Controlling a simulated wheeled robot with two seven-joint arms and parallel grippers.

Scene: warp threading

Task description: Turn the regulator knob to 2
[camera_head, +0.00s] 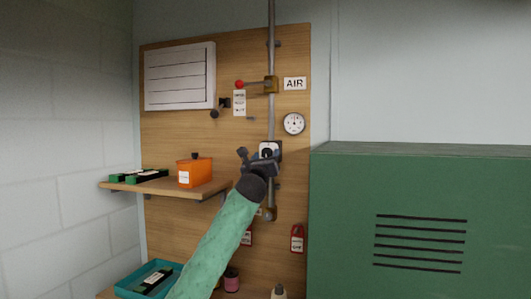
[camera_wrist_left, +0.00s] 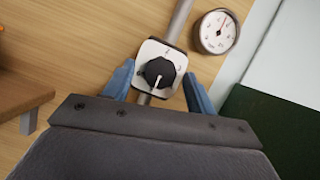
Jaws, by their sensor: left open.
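The regulator knob (camera_wrist_left: 159,73) is a round black knob with a white pointer line on a white square plate (camera_wrist_left: 146,49), set on the grey air pipe. In the left wrist view its pointer line faces down and slightly left; the dial digits are too small to read. In the head view the regulator plate (camera_head: 270,147) shows just beyond my left gripper (camera_head: 258,158). My left gripper also shows in the left wrist view (camera_wrist_left: 158,82), open, with one blue finger on each side of the knob and gaps between. My right gripper is not in view.
A pressure gauge (camera_head: 294,123) is on the board, upper right of the regulator. An orange box (camera_head: 195,171) stands on the wooden shelf (camera_head: 215,187) at left. A green cabinet (camera_head: 420,220) fills the right side.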

